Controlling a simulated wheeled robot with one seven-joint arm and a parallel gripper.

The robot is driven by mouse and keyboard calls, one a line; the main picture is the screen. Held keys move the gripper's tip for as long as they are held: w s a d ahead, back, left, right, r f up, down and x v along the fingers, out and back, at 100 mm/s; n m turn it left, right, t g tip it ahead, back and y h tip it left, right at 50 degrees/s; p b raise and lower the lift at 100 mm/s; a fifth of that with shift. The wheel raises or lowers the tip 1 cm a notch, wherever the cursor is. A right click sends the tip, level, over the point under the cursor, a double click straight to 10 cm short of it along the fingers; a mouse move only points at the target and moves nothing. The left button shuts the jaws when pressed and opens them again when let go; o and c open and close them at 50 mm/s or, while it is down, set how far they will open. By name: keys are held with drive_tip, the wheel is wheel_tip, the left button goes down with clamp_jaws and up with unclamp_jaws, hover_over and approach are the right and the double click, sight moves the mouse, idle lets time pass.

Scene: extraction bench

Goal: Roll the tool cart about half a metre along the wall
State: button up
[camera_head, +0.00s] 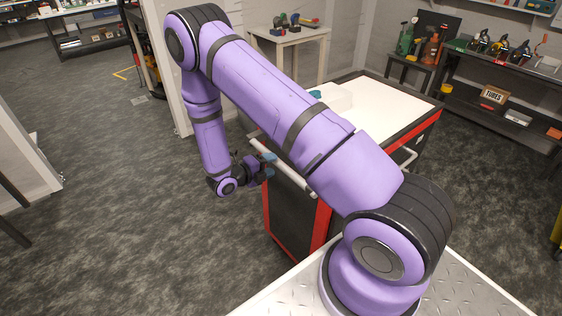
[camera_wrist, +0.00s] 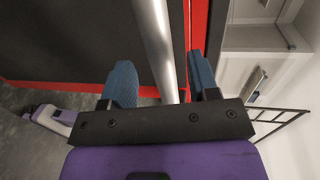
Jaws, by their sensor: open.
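The tool cart (camera_head: 293,225) is red and black with a white top and stands right of centre in the head view, partly hidden behind my arm. A pale metal handle bar (camera_head: 284,172) runs along its near left side. My gripper (camera_head: 268,163) is at this bar. In the wrist view, the bar (camera_wrist: 155,40) passes between the two blue fingertips of my gripper (camera_wrist: 162,80), which are apart with a gap beside the bar. The cart's dark side panel (camera_wrist: 80,40) and red edge fill the upper left there.
A small table (camera_head: 290,38) with tools stands behind the cart. A dark workbench (camera_head: 470,80) with bottles and a box labelled TUBES is at the right. Open grey floor (camera_head: 110,230) lies left of the cart. A white wall edge (camera_head: 165,70) stands beside my arm.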

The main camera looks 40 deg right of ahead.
sight(281, 161)
drive_tip(key=shift+w+d+f, duration=0.1)
drive_tip(key=shift+d+f, duration=0.1)
drive_tip(key=shift+d, duration=0.7)
drive_tip(key=shift+s+d+f, duration=0.1)
drive_tip(key=shift+d+f, duration=0.05)
drive_tip(key=shift+d, duration=0.7)
drive_tip(key=shift+w+d+f, duration=0.1)
drive_tip(key=shift+d+f, duration=0.1)
drive_tip(key=shift+d, duration=0.7)
drive_tip(key=shift+c, duration=0.3)
clamp_jaws()
